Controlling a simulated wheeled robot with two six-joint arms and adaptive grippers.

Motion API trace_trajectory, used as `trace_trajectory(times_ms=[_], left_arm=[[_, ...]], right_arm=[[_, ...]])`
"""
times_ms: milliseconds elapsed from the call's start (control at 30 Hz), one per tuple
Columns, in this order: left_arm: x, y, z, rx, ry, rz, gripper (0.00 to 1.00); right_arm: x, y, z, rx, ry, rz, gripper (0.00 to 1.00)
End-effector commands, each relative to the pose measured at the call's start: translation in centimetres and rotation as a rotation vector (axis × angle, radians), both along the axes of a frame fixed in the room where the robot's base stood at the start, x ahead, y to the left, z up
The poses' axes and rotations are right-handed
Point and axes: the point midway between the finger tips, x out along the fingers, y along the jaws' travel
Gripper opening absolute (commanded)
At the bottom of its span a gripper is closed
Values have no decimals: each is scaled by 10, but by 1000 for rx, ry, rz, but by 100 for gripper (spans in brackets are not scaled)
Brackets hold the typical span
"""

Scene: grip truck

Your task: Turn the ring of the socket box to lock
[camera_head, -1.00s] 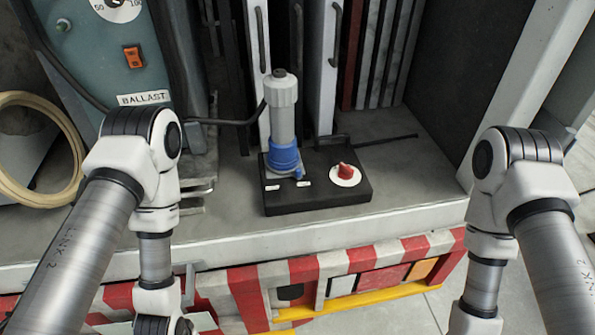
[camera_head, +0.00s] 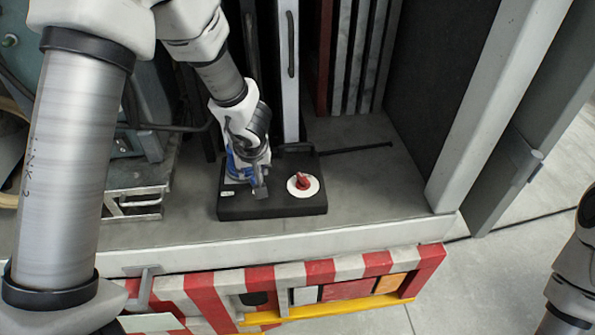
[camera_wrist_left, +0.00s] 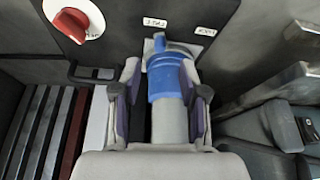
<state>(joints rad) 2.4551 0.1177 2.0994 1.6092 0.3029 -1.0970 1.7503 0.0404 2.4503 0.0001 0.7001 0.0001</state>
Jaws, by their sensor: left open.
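The black socket box (camera_head: 275,207) sits on the truck bed. My left gripper (camera_head: 258,185) reaches down over its left part and hides most of the blue ring (camera_head: 232,168). In the left wrist view the blue ring (camera_wrist_left: 165,78) shows at the base of the grey plug (camera_wrist_left: 169,125), with a small blue tab at its end. My left gripper (camera_wrist_left: 160,82) is open there, one finger on each side of the ring and plug. Whether the fingers touch the ring is unclear. My right gripper is outside the picture; only part of that arm shows at the right edge.
A red rotary switch (camera_head: 303,181) on a white disc stands right of the ring on the box. A black cable (camera_head: 170,127) runs in from the left. Upright panels (camera_head: 287,75) stand close behind.

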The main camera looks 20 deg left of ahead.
Motion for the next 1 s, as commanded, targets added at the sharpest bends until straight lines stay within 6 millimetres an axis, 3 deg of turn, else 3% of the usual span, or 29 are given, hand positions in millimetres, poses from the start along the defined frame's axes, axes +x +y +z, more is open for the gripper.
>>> trace_trajectory(times_ms=[67,433,767,800,900,1000], left_arm=[[3,1,-4,-9,-6,7,43],[21,16,-65,-6,-1,5,43],[24,18,-70,-6,-2,5,43],[24,18,-70,-6,-2,5,29],[24,18,-70,-6,-2,5,0],[24,18,-71,-5,-1,6,0]], right_arm=[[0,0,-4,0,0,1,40],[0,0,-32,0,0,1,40],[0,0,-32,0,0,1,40],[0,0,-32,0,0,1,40],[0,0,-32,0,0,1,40],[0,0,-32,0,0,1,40]])
